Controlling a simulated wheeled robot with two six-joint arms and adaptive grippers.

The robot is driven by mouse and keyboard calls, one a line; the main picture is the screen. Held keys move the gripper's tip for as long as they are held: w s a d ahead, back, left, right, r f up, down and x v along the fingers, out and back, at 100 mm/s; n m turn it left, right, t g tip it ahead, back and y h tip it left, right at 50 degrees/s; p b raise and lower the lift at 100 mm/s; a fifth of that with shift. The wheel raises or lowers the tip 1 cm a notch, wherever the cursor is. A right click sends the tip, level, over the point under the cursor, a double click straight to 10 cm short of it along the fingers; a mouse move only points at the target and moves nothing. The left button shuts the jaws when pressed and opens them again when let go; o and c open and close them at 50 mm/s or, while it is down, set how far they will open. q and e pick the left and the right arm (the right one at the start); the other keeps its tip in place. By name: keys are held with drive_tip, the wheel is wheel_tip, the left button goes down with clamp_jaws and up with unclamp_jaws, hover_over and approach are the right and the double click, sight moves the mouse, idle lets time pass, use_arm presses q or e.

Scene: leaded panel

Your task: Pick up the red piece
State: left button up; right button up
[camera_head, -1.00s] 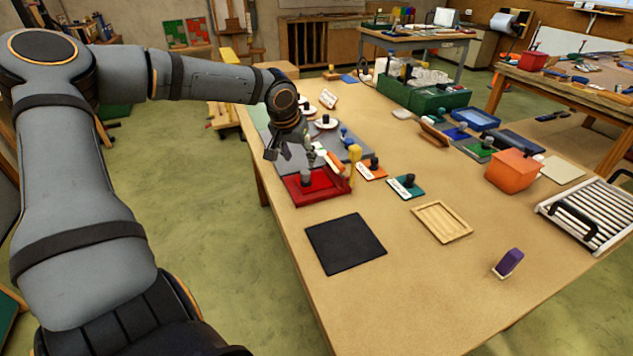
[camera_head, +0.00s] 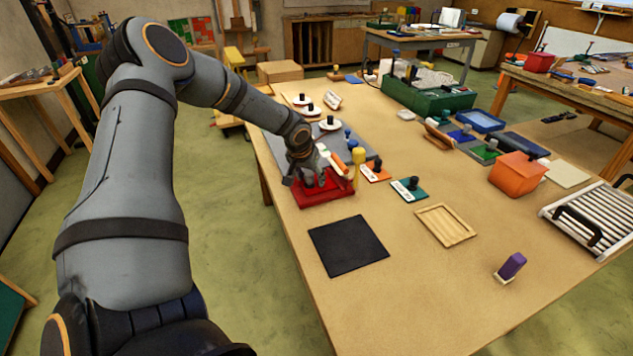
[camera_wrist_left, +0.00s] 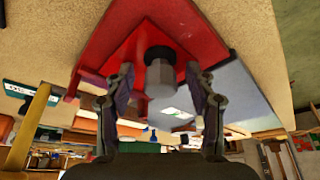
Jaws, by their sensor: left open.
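The red piece (camera_head: 325,200) lies flat near the left edge of the table, seen partly behind my gripper in the head view. It also shows in the left wrist view (camera_wrist_left: 205,28), with a grey knob (camera_wrist_left: 160,75) standing on it. My left gripper (camera_head: 309,180) is over the red piece. In the left wrist view its two fingers (camera_wrist_left: 160,88) are open, one on each side of the knob, with gaps visible on both sides. The right gripper is not in view.
A yellow post (camera_head: 358,168) stands close by the red piece. A grey sheet (camera_head: 345,134) lies behind it, and a black mat (camera_head: 347,245) in front. Orange (camera_head: 376,173) and teal (camera_head: 409,190) pieces and a wooden tray (camera_head: 445,225) lie to the right.

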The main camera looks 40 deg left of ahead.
use_arm(q)
drive_tip(key=shift+s+r, duration=0.1)
drive_tip(key=shift+c, duration=1.3)
clamp_jaws()
drive_tip(key=shift+r, duration=0.1)
